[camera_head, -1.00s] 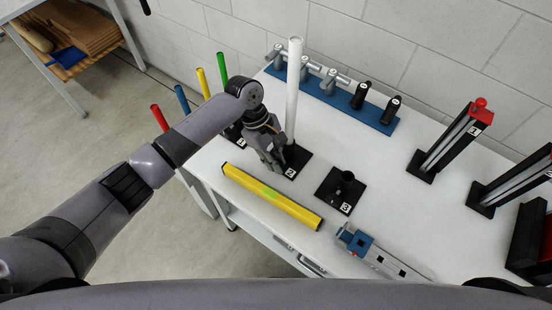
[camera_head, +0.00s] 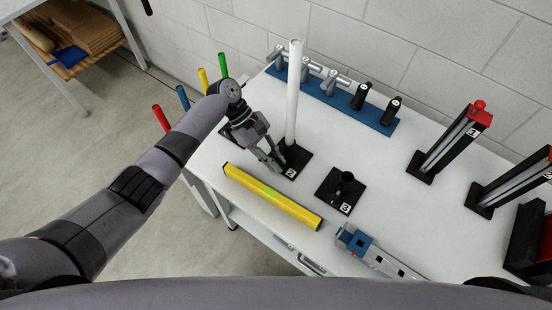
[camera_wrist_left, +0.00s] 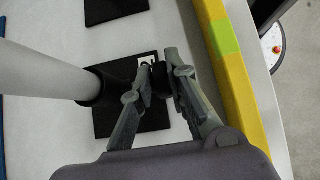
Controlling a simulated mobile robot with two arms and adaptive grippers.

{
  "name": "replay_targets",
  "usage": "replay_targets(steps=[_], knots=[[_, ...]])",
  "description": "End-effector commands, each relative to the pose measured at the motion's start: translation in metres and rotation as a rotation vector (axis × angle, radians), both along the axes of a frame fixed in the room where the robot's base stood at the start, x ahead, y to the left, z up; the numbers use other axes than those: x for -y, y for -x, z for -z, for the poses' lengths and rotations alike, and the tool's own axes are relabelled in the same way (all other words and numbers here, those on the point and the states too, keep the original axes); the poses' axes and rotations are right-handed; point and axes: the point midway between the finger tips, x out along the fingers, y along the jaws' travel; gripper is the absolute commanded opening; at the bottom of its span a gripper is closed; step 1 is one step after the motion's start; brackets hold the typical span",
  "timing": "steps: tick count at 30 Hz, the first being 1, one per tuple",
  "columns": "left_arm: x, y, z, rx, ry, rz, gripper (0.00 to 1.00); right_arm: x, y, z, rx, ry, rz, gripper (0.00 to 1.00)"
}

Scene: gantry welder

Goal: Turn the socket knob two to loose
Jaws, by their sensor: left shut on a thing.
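Socket two is a black square base (camera_head: 295,157) marked 2, with a white tube (camera_head: 293,95) standing upright in it. In the left wrist view the tube (camera_wrist_left: 40,72) enters a black collar (camera_wrist_left: 97,86) on the base (camera_wrist_left: 122,120). A small black knob (camera_wrist_left: 160,80) sticks out from the collar's side. My left gripper (camera_head: 278,165) is low beside the tube; in the wrist view its fingers (camera_wrist_left: 159,84) are closed around the knob, partly hiding it. My right gripper is not in view.
Socket three (camera_head: 341,190) stands empty to the right. A yellow level (camera_head: 272,196) lies in front, close to the gripper. A blue rack (camera_head: 335,103) with clamps is at the back. Black and red uprights (camera_head: 450,142) stand at the right.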

Motion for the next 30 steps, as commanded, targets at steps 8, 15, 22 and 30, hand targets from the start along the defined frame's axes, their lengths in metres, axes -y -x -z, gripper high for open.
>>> replay_targets(steps=[8, 15, 22, 30], knots=[[-0.002, -0.003, 0.004, -0.1, 0.139, -0.002, 0.0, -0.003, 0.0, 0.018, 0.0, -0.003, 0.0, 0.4], [-0.003, -0.003, 0.003, -0.144, 0.201, 0.0, 0.0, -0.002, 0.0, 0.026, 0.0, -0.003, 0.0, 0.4], [-0.004, -0.004, 0.002, -0.153, 0.215, 0.0, 0.0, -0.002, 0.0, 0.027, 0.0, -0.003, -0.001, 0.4], [-0.004, -0.004, 0.002, -0.154, 0.214, 0.0, 0.0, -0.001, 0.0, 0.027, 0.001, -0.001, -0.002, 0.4]])
